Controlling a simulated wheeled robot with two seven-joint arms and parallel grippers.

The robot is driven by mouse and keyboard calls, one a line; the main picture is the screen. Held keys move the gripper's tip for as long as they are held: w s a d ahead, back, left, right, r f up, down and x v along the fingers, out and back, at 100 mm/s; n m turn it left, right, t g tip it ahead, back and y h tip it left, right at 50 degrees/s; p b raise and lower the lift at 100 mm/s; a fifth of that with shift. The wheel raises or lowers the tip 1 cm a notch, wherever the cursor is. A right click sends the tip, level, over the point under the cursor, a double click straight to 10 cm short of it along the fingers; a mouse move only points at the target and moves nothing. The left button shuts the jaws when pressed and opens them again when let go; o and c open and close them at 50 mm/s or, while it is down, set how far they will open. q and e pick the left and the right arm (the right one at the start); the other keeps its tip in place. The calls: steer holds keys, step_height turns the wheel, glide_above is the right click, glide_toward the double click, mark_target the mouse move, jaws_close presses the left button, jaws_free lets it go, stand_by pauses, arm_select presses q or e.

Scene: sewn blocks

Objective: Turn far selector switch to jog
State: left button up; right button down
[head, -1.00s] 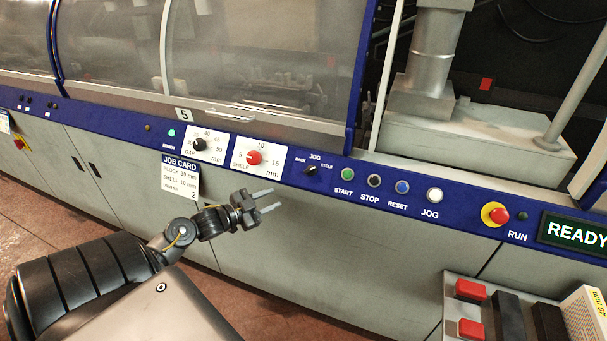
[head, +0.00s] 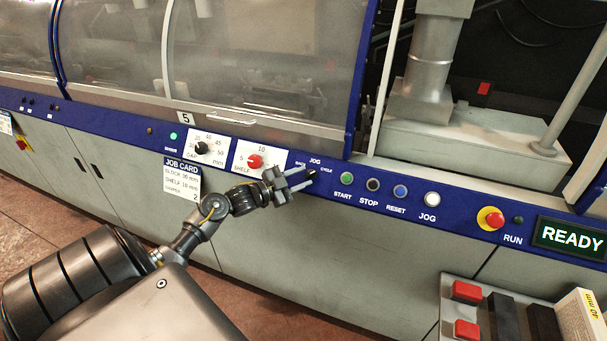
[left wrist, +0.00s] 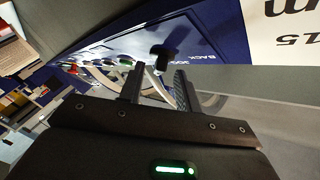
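The black selector switch (head: 312,174) sits on the blue panel strip, with the labels BACK, JOG and CYCLE around it. My left gripper (head: 303,182) is in front of it, its two fingers spread and their tips close to the knob. In the left wrist view the dark knob (left wrist: 160,56) shows just beyond and between the open fingers (left wrist: 155,82), next to the BACK label. I cannot tell whether the fingers touch it. The knob's pointing direction is hard to read, as the fingers partly cover it. My right gripper is out of view.
Left of the switch are the red SHELF dial (head: 255,161) and black GAP dial (head: 202,148). Right of it are the START (head: 347,178), STOP (head: 373,184), RESET (head: 400,191) and JOG (head: 432,199) buttons. The display (head: 571,238) reads READY. A tray with red blocks (head: 467,292) stands lower right.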

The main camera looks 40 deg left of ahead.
arm_select(q)
steer(key=shift+w+d, duration=0.2)
steer(key=shift+w, duration=0.4)
jaws_close()
